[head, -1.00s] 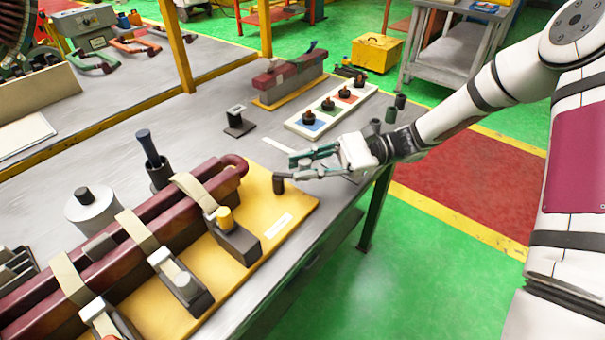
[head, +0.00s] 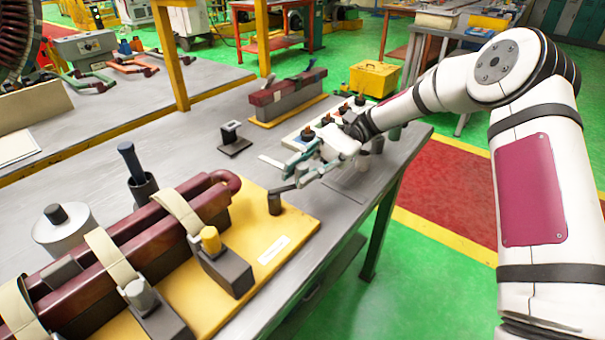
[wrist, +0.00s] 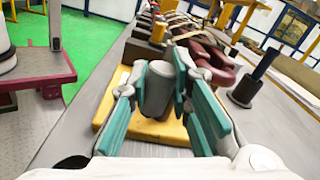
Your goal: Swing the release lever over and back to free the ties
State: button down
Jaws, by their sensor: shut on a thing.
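The release lever is a dark post (head: 274,204) at the corner of the yellow board (head: 297,224), with a grey arm (head: 284,188) pointing right toward my gripper (head: 302,172). In the wrist view my gripper (wrist: 160,100) has its green-padded fingers around a grey cylinder (wrist: 157,92), seemingly the lever's handle. Cream ties (head: 180,212) wrap the maroon coil (head: 130,235) on the board. The fingers partly hide the lever's far end.
A dark cup (head: 143,188) holding a tool and a grey spool (head: 62,232) stand behind the coil. A small dark stand (head: 234,142) and a white tray with several knobs lie beyond my gripper. The table's (head: 330,240) right edge is close.

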jog(key=shift+r, duration=0.1)
jog(key=c, duration=1.4)
grip_release()
jog(key=shift+c, duration=0.2)
jog(key=v, duration=1)
jog(key=shift+w+d, duration=0.1)
jog(key=shift+w, duration=0.1)
jog(key=shift+v, duration=0.8)
